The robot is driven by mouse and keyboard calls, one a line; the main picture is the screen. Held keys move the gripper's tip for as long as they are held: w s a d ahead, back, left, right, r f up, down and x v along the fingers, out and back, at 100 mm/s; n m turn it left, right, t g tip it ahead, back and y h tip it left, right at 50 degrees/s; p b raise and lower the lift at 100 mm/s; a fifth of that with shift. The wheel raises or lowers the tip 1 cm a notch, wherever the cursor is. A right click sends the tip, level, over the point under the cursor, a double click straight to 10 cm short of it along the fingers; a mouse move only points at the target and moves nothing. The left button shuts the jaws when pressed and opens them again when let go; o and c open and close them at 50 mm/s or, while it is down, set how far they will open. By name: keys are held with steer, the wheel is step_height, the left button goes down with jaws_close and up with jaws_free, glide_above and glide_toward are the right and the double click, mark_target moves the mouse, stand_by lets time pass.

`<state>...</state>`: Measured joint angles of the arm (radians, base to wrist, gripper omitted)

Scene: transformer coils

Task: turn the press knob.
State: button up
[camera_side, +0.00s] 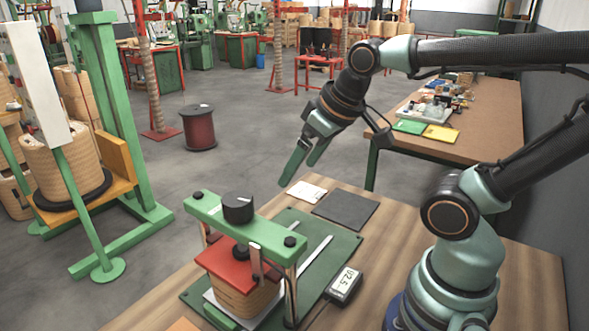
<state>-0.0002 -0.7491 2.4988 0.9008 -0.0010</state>
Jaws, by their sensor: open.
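The press knob (238,207) is a short black cylinder on top of the press's green crossbar (270,236). Below the bar, a red plate (236,268) lies over a tan wound coil (240,297) inside the press frame. My gripper (302,172) is above the far edge of the table, to the right of the knob and higher in the picture. Its green fingers point down and to the left. They are open, with nothing between them, and apart from the knob.
The press stands on a green mat (335,247) on the wooden table (420,239). A small display box (344,285) lies right of it. A dark pad (346,210) and white paper (307,190) lie behind. A green stand (107,120) rises at left.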

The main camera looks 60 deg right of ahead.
mark_target(236, 198)
steer(key=w+a+r+n+g, duration=0.55)
steer(key=a+r, duration=0.45)
steer(key=a, duration=0.2)
steer(key=f, duration=1.2)
steer(key=shift+s+d, duration=0.25)
steer(key=shift+r, duration=0.1)
steer(key=c, duration=1.3)
steer(key=shift+m, duration=0.25)
steer(key=shift+c, duration=0.4)
